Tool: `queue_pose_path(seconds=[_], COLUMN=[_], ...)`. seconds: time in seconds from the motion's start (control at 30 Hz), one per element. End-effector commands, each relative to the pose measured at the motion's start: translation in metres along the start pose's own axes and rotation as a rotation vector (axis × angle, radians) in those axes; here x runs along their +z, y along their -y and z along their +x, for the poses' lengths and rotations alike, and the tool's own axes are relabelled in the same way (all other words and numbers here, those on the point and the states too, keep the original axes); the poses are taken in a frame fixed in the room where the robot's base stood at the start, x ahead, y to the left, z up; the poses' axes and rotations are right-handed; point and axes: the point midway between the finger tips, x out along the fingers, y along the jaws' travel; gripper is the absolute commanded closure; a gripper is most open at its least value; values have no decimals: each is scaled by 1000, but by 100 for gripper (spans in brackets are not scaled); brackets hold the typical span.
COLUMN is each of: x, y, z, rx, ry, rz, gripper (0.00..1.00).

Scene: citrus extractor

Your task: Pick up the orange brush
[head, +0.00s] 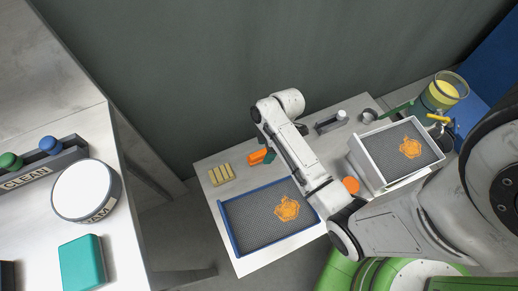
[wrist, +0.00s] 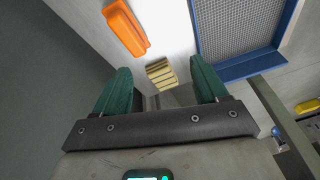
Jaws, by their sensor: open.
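The orange brush (wrist: 127,27) shows in the wrist view at the upper left, beyond my left finger and outside the gap between the fingers. In the head view an orange piece (head: 257,157), which looks like the brush, lies on the white table, partly hidden beside my arm. My gripper (wrist: 162,82) is open and empty, with two teal fingers spread apart. In the head view it is mostly hidden by the arm; only a bit of teal shows next to the orange piece.
A yellow slatted block (head: 221,174) lies left of the brush; it shows between my fingers in the wrist view (wrist: 160,73). A blue-rimmed mesh tray (head: 231,236) and a white mesh tray (head: 365,175) hold orange pulp. An orange disc (head: 351,185) sits between them.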

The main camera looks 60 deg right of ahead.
Motion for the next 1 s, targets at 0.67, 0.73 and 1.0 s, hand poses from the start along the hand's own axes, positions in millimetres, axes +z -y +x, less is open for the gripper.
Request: queue_pose_path(seconds=[0.67, 0.73, 1.0], x=[18, 18, 18], y=[-56, -55, -52], z=[73, 79, 106], rx=[5, 5, 3], ry=[-120, -119, -118], rz=[-261, -260, -259], gripper=[28, 28, 28])
